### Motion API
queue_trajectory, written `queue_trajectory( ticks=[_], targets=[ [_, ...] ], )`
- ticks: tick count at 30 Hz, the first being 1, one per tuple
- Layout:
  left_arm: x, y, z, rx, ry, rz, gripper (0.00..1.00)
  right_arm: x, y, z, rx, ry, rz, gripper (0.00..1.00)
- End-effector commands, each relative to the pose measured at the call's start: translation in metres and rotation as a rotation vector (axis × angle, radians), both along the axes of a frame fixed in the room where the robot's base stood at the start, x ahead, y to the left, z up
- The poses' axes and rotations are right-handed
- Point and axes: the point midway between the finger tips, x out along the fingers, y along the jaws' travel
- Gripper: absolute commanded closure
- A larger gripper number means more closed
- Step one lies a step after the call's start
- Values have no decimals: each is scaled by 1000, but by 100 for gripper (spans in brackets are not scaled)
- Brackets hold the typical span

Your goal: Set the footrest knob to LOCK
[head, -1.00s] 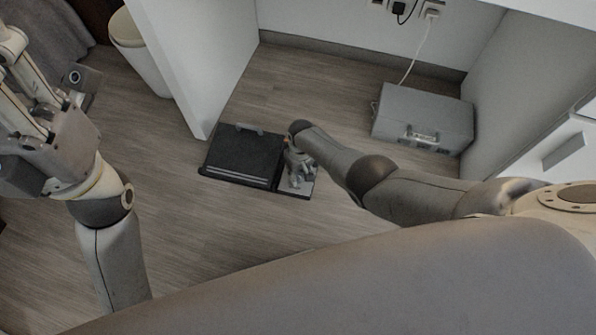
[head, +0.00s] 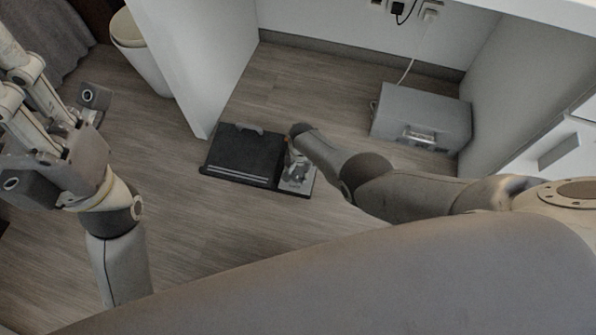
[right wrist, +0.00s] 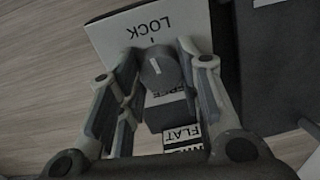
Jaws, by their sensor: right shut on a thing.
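The footrest (head: 243,150) is a black slab on the floor, with a small plate (head: 298,190) at its right end. In the right wrist view the round grey knob (right wrist: 160,72) stands on a panel with an upside-down LOCK label (right wrist: 152,24) and a tick mark. A light line on the knob points roughly toward the LOCK side. Another label beside the knob is partly hidden, and a FLAT label (right wrist: 184,137) shows below. My right gripper (right wrist: 160,62) is shut on the knob, one finger on each side. My left gripper (head: 22,75) is raised at the left, away from the footrest.
A grey case (head: 422,117) stands on the floor at the right, under the desk. A white desk panel (head: 200,60) rises just behind the footrest. A white bin (head: 145,55) stands at the upper left. Floor in front of the footrest is clear.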

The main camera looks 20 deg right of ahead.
Motion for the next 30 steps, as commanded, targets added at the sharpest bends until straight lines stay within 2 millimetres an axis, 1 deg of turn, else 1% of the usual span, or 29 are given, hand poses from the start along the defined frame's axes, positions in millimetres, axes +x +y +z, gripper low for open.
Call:
queue_trajectory(
  ticks=[3, 9, 25, 26, 30],
  targets=[
    [0, 0, 1, 1, 0, 0, 64, 0, 0, 0, 1, 1, -59, 91],
    [0, 0, 0, 1, 2, 0, 64, 0, 0, 0, 1, 1, -121, 91],
    [1, 0, -2, 2, 9, -1, 64, 0, 0, 0, 0, 0, -145, 91],
    [1, 0, -2, 2, 9, -1, 64, 0, 0, 0, 0, 0, -145, 66],
    [1, 0, -2, 2, 9, -1, 64, 0, 0, 0, -1, -1, -144, 48]
  ],
)
